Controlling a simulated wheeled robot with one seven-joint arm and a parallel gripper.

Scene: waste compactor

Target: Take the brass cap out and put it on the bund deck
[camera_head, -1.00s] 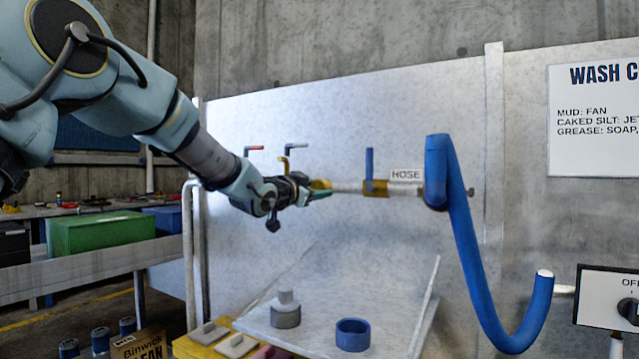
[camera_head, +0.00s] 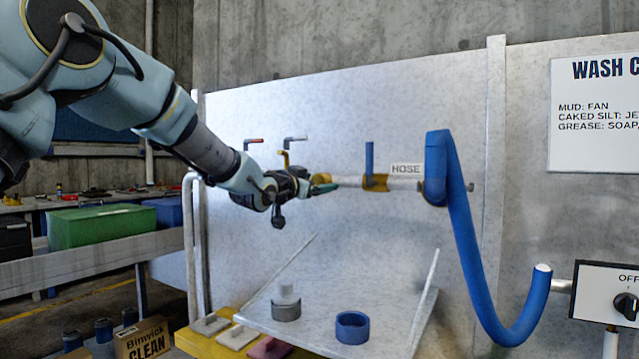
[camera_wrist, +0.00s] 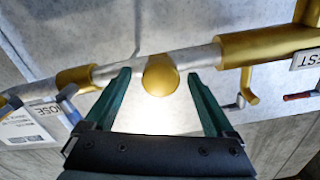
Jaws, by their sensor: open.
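The brass cap (camera_wrist: 161,76) is a rounded gold knob at the pipe, seen between my fingers in the wrist view. My gripper (camera_head: 322,187) is open, with its green fingers (camera_wrist: 203,100) on either side of the cap. A gap shows on both sides, so I see no grip. In the head view my gripper mostly hides the cap. A yellow deck (camera_head: 190,343), which looks like the bund deck, lies low at the front, left of a tilted grey tray (camera_head: 315,318).
A blue ring (camera_head: 352,327) and a grey stepped piece (camera_head: 286,305) sit on the tray. Flat blocks (camera_head: 237,337) lie on the yellow deck. A blue-handled valve (camera_head: 370,165) and blue hose (camera_head: 465,245) are right of my gripper. Lever handles (camera_head: 284,160) are close behind it.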

